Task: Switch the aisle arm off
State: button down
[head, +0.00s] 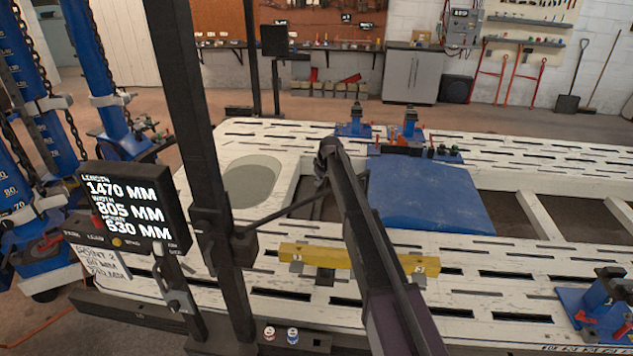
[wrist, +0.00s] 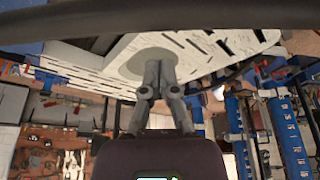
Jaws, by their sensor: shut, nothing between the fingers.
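A dark upright post (head: 190,150) stands at the near left of the white frame bench (head: 470,285), with a thin rod reaching from it over the bench. A black display (head: 125,206) beside it is lit, reading 1470, 805 and 530 MM. Below it is a row of small controls, with a yellow knob (head: 117,242) and blurred labels. Two small round caps, one red-marked (head: 269,333) and one blue-marked (head: 292,334), sit at the post's foot. I cannot tell which control belongs to the aisle arm. My gripper (wrist: 160,65) is shut and empty, above the bench.
A yellow bar (head: 330,256) and a blue pad (head: 430,195) lie on the bench. Blue clamps (head: 598,305) stand on its edges. Blue columns with chains (head: 110,80) crowd the left.

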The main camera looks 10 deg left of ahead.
jog(key=shift+s+d+f, duration=0.15)
jog(key=shift+s+d, duration=0.7)
jog(key=shift+s, duration=0.15)
jog(key=shift+d, duration=0.15)
